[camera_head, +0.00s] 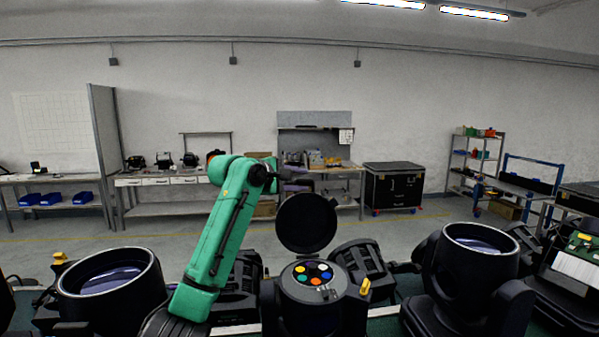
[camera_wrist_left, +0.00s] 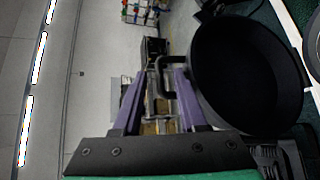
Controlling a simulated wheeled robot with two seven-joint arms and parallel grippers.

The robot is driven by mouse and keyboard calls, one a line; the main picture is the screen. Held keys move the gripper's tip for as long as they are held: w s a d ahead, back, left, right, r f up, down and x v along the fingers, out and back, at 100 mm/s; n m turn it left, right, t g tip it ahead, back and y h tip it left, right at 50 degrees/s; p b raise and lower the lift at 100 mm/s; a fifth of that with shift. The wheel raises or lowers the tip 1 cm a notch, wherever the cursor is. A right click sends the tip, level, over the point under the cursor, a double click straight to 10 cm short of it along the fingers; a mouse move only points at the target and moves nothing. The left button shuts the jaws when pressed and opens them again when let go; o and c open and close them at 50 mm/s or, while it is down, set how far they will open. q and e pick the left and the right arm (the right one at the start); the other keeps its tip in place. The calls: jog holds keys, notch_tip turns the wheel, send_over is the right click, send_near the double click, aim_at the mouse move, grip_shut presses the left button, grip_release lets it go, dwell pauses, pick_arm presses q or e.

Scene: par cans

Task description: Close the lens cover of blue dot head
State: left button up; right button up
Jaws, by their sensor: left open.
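The middle par head (camera_head: 320,310) is black, with several coloured dots, one of them blue, on its round top face (camera_head: 314,273). Its round black lens cover (camera_head: 307,224) stands open, nearly upright, at the far side of that face. The cover fills the right of the left wrist view (camera_wrist_left: 245,75), where a black loop handle (camera_wrist_left: 161,62) sticks out from it. My left gripper (camera_head: 297,187), with purple fingers, is open at the cover's upper edge. In the left wrist view, the handle lies around the fingertips (camera_wrist_left: 157,80); I cannot tell if they touch it. My right gripper is not in view.
Other black heads with open round tops stand at left (camera_head: 110,284) and right (camera_head: 478,246), close to the middle one. A yellow-tipped part (camera_head: 365,287) is beside the middle head. Workbenches and a black case (camera_head: 393,187) are far behind, across open floor.

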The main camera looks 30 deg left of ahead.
pick_arm(q)
jog(key=shift+s+d, duration=0.1)
grip_shut()
dwell(1.3)
